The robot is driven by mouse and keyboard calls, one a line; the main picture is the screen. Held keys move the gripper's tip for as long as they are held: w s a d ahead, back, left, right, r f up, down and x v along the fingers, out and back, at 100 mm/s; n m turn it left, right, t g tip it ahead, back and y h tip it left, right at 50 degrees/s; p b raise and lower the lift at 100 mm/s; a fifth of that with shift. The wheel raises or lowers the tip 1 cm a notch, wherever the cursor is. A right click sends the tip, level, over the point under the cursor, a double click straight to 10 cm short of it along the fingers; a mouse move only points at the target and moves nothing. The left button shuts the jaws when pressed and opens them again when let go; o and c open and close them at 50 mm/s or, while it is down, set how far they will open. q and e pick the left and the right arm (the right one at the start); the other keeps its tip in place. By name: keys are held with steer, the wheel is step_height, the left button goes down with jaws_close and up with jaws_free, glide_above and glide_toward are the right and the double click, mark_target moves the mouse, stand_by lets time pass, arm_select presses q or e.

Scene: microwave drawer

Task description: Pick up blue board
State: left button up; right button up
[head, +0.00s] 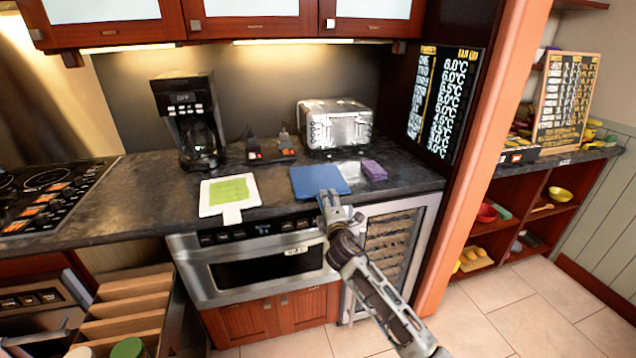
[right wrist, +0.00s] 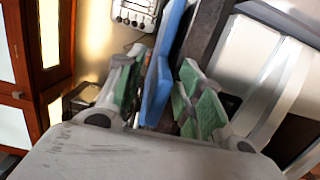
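The blue board (head: 319,179) lies flat on the dark counter (head: 270,199), near its front edge. My right gripper (head: 327,199) is at the board's front edge, its arm coming up from the lower right. In the right wrist view the blue board (right wrist: 158,88) shows edge-on between the two green-padded fingers of my right gripper (right wrist: 160,95). The fingers are apart, with a gap on each side of the board. My left gripper is not in view.
A white board with a green top (head: 230,193) lies to the left. A coffee maker (head: 188,118), a toaster (head: 336,126) and a purple block (head: 374,170) stand on the counter. A microwave drawer (head: 258,265) is below, with a pillar (head: 485,150) to the right.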

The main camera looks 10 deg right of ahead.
steer(key=shift+c, duration=0.3)
jaws_close()
steer(key=shift+r, duration=0.1)
steer(key=shift+r, duration=0.15)
